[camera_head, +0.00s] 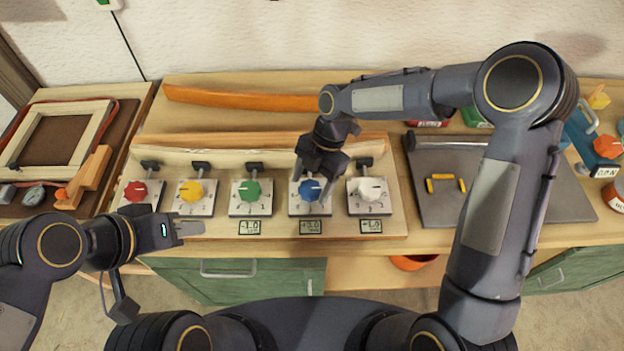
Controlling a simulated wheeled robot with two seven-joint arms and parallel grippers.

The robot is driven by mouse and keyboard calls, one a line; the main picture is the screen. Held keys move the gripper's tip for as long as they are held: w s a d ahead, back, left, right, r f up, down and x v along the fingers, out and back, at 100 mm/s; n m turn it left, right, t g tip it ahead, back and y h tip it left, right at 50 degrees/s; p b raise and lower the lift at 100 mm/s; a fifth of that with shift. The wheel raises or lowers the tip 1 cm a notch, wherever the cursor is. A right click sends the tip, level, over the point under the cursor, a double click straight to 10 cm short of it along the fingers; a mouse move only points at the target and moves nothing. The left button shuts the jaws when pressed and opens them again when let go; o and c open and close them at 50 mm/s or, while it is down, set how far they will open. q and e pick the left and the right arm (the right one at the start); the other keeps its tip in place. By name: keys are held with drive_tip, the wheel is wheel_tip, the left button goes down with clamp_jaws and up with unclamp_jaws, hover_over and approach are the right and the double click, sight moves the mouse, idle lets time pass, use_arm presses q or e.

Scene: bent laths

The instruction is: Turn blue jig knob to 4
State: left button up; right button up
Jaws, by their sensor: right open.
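The blue jig knob (309,190) sits on a pale plate with a dial in the row of jig knobs. It is fourth from the left, between the green knob (250,190) and the white knob (370,189). A small display (310,227) below it appears to read +3.0. My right gripper (314,177) comes down from above, with its open fingers at the blue knob; whether they touch it I cannot tell. The pointer against the dial marks is too small to read. My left gripper (190,229) is near the front left of the bench, apart from the knobs.
A red knob (135,191) and a yellow knob (191,191) stand to the left. A grey board (520,200) with yellow pieces is at the right, and a wooden frame (55,138) is at the far left.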

drive_tip(key=shift+f, duration=0.1)
drive_tip(key=c, duration=1)
